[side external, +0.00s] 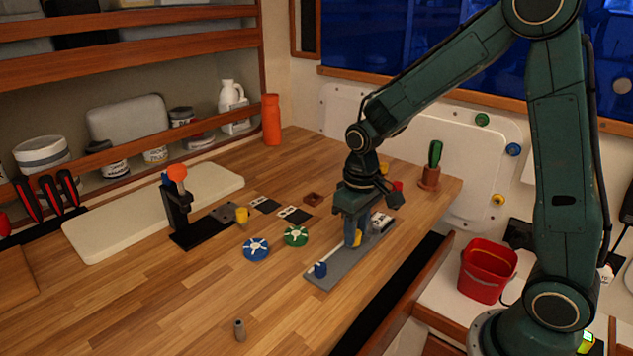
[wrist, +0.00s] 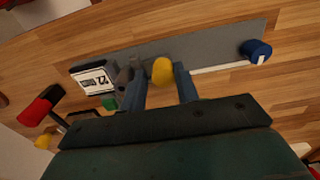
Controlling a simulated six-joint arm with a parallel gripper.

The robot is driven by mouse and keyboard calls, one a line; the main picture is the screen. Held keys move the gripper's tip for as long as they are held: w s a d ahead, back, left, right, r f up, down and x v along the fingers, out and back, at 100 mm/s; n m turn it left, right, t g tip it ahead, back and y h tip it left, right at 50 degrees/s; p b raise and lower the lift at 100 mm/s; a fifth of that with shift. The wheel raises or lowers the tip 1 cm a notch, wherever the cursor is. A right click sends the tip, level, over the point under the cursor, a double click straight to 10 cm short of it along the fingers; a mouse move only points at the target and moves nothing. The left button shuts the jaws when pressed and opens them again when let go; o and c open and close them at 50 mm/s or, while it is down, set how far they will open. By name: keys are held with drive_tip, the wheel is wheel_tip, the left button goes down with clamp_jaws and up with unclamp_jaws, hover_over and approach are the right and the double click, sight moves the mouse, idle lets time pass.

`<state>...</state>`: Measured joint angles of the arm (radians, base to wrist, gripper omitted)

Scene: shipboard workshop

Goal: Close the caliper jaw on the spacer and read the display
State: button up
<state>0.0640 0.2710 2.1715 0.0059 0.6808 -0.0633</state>
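The caliper is a long grey plate (side external: 334,272) with a pale beam along it; the plate also shows in the wrist view (wrist: 215,44). A blue cylinder (side external: 320,269) sits at one end, and a white display (wrist: 93,79) near the other seems to read 22. Grey jaw-like pieces (wrist: 123,76) stand beside the display. I cannot make out a spacer between them. My gripper (wrist: 162,80) is down over the plate, one finger on each side of a yellow knob (wrist: 162,70). Whether both fingers touch it is unclear. A small grey hollow cylinder (side external: 239,330) stands alone on the bench.
A blue disc (side external: 256,249) and a green disc (side external: 295,236) lie left of the caliper. A black stand with an orange ball (side external: 177,173) is farther left, by a cream board (side external: 95,225). A red bucket (side external: 487,270) stands right. The front bench is mostly clear.

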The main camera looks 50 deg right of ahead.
drive_tip(key=shift+s+f, duration=0.2)
drive_tip(key=shift+f, duration=0.55)
drive_tip(key=o, duration=0.4)
drive_tip(key=shift+o, duration=0.2)
drive_tip(key=shift+d+r, duration=0.1)
drive_tip(key=shift+r, duration=0.05)
drive_tip(key=shift+w+r, duration=0.15)
drive_tip(key=shift+r, duration=1.3)
drive_tip(key=shift+w+r, duration=0.1)
drive_tip(key=shift+r, duration=1.9)
